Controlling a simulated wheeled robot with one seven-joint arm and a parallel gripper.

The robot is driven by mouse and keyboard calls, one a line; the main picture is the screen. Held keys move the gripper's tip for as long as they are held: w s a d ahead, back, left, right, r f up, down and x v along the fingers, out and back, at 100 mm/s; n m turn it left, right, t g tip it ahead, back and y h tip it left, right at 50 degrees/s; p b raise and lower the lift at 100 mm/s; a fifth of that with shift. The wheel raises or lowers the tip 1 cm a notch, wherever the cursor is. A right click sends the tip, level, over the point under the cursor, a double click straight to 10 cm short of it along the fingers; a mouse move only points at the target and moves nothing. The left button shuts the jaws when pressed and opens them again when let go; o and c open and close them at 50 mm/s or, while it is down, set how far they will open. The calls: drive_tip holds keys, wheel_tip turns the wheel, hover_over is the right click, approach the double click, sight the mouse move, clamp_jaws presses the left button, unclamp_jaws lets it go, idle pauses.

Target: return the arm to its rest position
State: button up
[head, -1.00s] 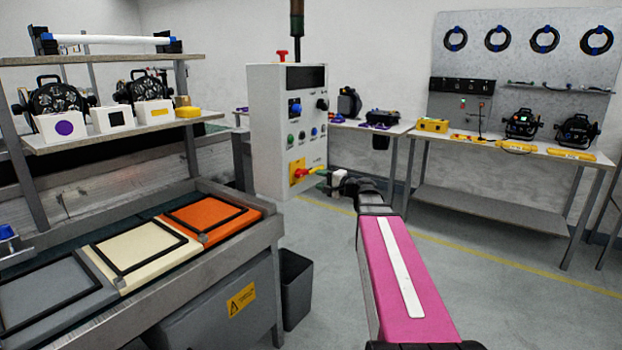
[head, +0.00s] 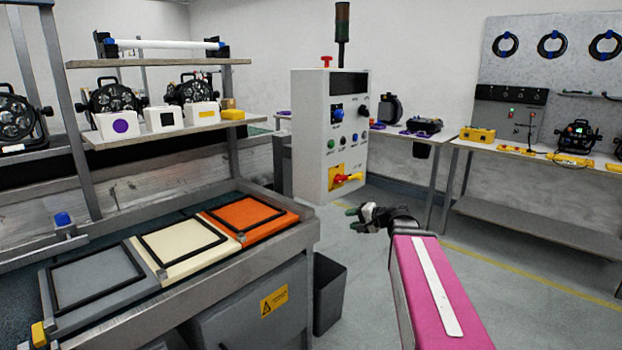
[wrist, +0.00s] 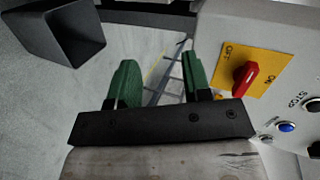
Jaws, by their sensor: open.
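My gripper (wrist: 156,82) has two green fingers, set apart with nothing between them in the wrist view. In the head view my gripper (head: 352,218) is out in front, below and right of the control box, at the end of my pink arm link (head: 432,285). The grey control box (head: 325,120) has a red rotary switch on a yellow plate (head: 345,176). In the wrist view the red switch (wrist: 244,79) is to the right of the fingers, apart from them. Its plate carries the letters OFF and ON.
A bench with grey, cream and orange pads (head: 252,219) is at left, under a shelf of par cans (head: 112,95) and white boxes. A dark bin (head: 330,290) stands on the floor, also in the wrist view (wrist: 65,30). A workbench (head: 560,158) is at right. Floor between is clear.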

drive_tip(key=s+f+n+g+h, duration=0.3)
drive_tip(key=s+f, duration=0.5)
drive_tip(key=f, duration=0.3)
drive_tip(key=s+f+n+g+h, duration=0.3)
drive_tip(key=s+f+g+h, duration=0.2)
drive_tip(key=s+f+h, duration=0.2)
wheel_tip(320, 180, down, 4)
drive_tip(key=s+d, duration=0.1)
drive_tip(key=s, duration=0.1)
drive_tip(key=shift+s+h, duration=0.3)
drive_tip(key=shift+h, duration=0.1)
